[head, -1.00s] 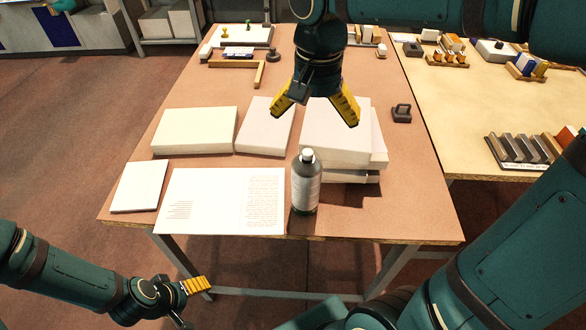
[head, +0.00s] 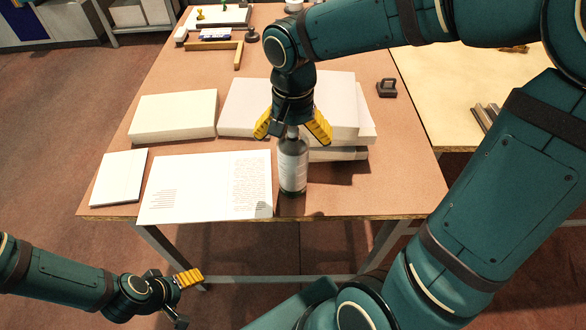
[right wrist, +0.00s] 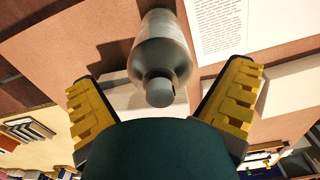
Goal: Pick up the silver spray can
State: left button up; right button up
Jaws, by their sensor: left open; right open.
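The silver spray can (head: 293,166) stands upright near the front edge of the table, just right of the printed sheet. Its top is partly hidden by my right gripper (head: 293,130) in the head view. That gripper is open, pointing down, with its yellow fingers spread to either side of the can's top. In the right wrist view the can (right wrist: 160,50) shows from above, its cap (right wrist: 159,92) between the open fingers (right wrist: 160,105), with no finger seen touching it. My left gripper (head: 185,298) is low at the left, in front of the table and away from the can.
The printed sheet (head: 205,185) lies left of the can, with a small white block (head: 118,178) beyond it. Pale blocks (head: 173,115) and a white stack (head: 337,105) stand behind. A dark metal piece (head: 387,88) sits back right. The table's front right is clear.

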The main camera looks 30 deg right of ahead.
notch_tip(320, 180, down, 2)
jog(key=shift+f, duration=0.1)
